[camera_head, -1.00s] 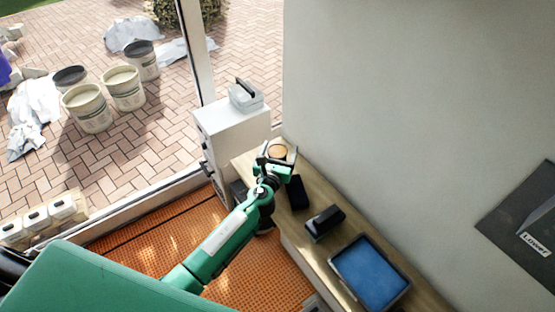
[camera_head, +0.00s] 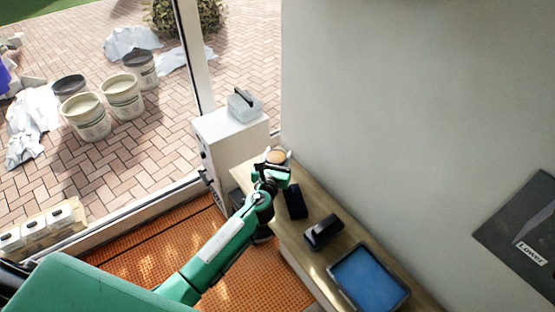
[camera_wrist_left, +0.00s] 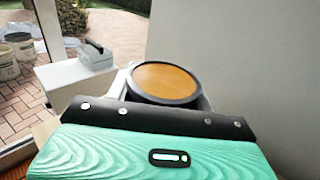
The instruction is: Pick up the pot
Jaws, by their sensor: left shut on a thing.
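The pot (camera_head: 277,156) is small and round with an orange-brown top, at the far end of the wooden bench. In the left wrist view the pot (camera_wrist_left: 165,82) shows a dark rim around a flat orange surface. My left gripper (camera_head: 275,161) is shut on the pot, with a finger on either side of it. The pot's lower part is hidden by my gripper, so I cannot tell whether it touches the bench. My right gripper is not in view.
The wooden bench (camera_head: 319,202) runs along the wall. Two black blocks (camera_head: 296,201) (camera_head: 323,231) and a blue-filled tray (camera_head: 369,277) lie nearer on it. A white cabinet (camera_head: 232,138) with a grey box (camera_head: 244,104) stands just beyond. Buckets (camera_head: 87,117) stand outside.

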